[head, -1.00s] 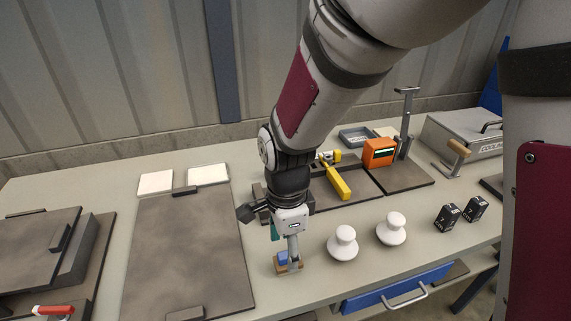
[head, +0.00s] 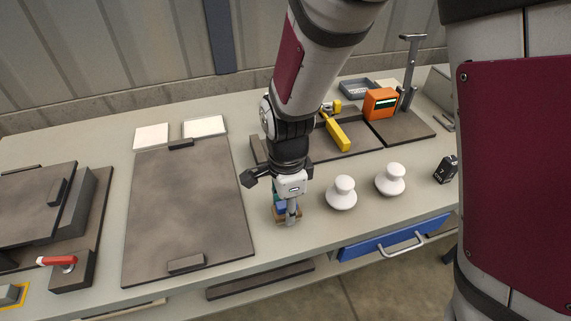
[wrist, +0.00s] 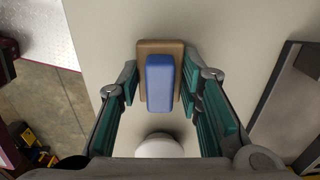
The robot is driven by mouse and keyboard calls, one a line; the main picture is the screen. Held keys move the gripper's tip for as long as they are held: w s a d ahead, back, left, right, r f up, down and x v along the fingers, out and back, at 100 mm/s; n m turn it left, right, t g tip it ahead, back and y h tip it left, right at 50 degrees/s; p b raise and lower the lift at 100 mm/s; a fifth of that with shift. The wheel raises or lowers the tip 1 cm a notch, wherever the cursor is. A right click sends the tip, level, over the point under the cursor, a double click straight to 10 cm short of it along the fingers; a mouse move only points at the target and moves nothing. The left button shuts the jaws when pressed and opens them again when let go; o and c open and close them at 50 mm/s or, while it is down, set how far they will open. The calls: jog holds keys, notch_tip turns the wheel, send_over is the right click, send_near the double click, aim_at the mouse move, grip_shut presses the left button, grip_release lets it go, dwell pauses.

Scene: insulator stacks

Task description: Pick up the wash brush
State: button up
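The wash brush has a brown base and a blue grip. In the head view the brush (head: 281,214) stands on the bench near its front edge, partly hidden by my gripper (head: 289,210). In the wrist view the blue grip of the brush (wrist: 160,82) lies between the green-padded fingers of my gripper (wrist: 161,86), with the brown base beneath it. The fingers are spread, one on each side of the brush. I see no clear clamp on it, and the gaps at the fingertips look small.
Two white insulators (head: 341,194) stand just right of my gripper. A large dark plate (head: 188,215) lies to the left. An orange device (head: 380,103) and a yellow-handled tool (head: 337,133) are behind. A blue drawer (head: 395,237) is under the front edge.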

jog(key=shift+r, duration=0.15)
notch_tip(320, 180, up, 3)
jog(key=shift+r+p, duration=0.2)
jog(key=shift+p, duration=0.25)
jog(key=s+d+p, duration=0.2)
jog(key=s+p, duration=0.3)
jog(key=s, duration=0.2)
jog(key=s+d+r+p, duration=0.1)
jog(key=s+d+p, duration=0.1)
jog(key=s+p, duration=0.3)
jog(key=shift+s+d+r+p, duration=0.25)
jog(key=shift+s+p, duration=0.15)
jog(key=shift+s, duration=1.3)
jog(key=shift+f, duration=0.1)
jog(key=shift+o, duration=1.3)
jog(key=shift+w, duration=0.1)
jog(key=shift+c, duration=0.5)
